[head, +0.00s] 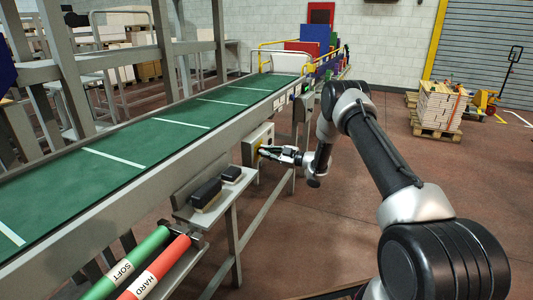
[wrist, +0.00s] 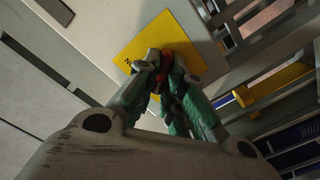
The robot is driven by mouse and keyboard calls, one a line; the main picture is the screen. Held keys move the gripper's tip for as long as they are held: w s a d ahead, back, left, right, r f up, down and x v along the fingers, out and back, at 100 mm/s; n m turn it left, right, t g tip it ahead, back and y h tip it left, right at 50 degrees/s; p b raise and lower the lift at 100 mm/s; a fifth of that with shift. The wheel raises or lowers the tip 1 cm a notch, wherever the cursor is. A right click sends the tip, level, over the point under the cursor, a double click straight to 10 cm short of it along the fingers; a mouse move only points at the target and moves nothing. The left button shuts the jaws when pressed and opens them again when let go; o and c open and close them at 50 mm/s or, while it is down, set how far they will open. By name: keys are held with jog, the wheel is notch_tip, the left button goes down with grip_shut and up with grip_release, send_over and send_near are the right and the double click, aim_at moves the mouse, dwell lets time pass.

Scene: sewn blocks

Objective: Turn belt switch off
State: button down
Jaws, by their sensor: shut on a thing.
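The belt switch is a red knob (wrist: 166,62) on a yellow plate (wrist: 160,38) in the wrist view. Dark letters show at the plate's left edge, partly covered. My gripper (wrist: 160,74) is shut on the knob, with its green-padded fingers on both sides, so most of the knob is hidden. In the head view my gripper (head: 264,151) reaches from the right to a pale switch box (head: 256,134) on the side of the conveyor. The knob itself cannot be made out there. The green belt (head: 150,130) with white cross lines runs above the box.
A small shelf (head: 222,205) with two dark brushes (head: 207,192) juts out left of the box. Green (head: 130,262) and red (head: 158,266) rolls marked SOFT and HARD lie below. A conveyor leg stands close by the gripper. The floor at right is open, with a loaded pallet (head: 440,106) farther back.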

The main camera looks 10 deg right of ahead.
jog(key=shift+n, duration=1.1)
jog(key=shift+s+f, duration=0.1)
jog(key=c, duration=1.5)
grip_release()
jog(key=v, duration=1.2)
